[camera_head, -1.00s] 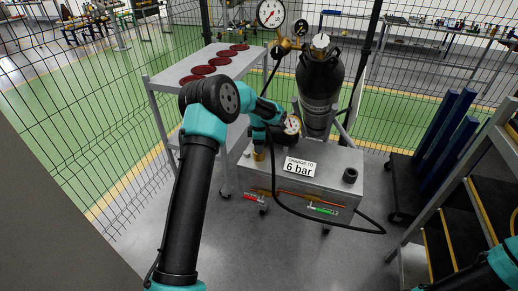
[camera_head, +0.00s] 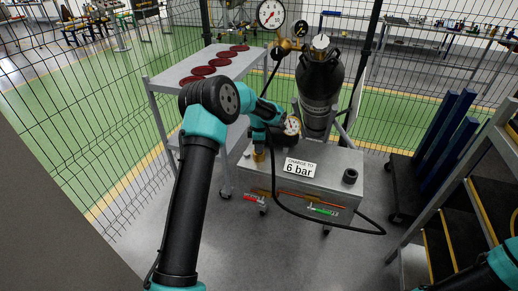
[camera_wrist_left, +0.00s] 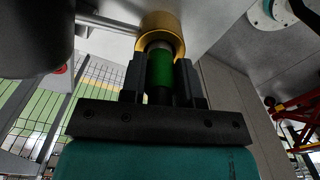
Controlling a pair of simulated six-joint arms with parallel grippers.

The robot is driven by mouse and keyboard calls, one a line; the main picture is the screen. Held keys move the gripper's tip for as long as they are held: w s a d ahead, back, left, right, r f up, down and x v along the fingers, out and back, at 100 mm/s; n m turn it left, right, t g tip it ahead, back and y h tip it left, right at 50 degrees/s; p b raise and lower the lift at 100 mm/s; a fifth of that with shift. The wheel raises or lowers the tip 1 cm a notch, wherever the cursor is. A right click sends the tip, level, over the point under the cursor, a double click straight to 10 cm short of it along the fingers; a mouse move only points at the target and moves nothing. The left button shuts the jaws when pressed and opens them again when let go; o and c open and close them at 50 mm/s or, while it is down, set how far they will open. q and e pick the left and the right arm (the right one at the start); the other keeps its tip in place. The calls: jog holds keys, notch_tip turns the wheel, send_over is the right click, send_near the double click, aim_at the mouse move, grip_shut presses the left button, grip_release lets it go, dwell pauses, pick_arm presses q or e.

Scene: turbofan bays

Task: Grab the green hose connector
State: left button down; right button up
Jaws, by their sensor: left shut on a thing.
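The green hose connector (camera_wrist_left: 160,68) shows in the left wrist view as a short green cylinder between the two dark fingers of my left gripper (camera_wrist_left: 159,86). The fingers are shut on its sides. A brass fitting (camera_wrist_left: 162,30) sits right at the connector's far end; I cannot tell whether they are joined. In the head view the brass fitting (camera_head: 258,156) stands at the left end of the grey cart top, just below my left wrist, and the connector is not clearly visible. My right arm shows only at the bottom right corner, with its gripper out of view.
The grey cart (camera_head: 338,165) bears a "6 bar" sign (camera_head: 299,168) and a gauge (camera_head: 292,126). A black hose (camera_head: 300,214) loops across its front. A black cylinder (camera_head: 319,85) stands behind. A trolley with red discs (camera_head: 203,70) is at the left, shelving at the right.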

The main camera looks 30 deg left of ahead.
pick_arm(q)
jog(key=shift+r, duration=0.1)
jog(key=shift+r, duration=1.45)
jog(key=shift+s+r, duration=0.15)
jog(key=shift+r, duration=0.15)
jog(key=s+d+r, duration=0.1)
jog(key=s+d, duration=0.7)
jog(key=s, duration=0.5)
jog(key=shift+s+d+r, duration=0.15)
jog(key=shift+s+d, duration=0.05)
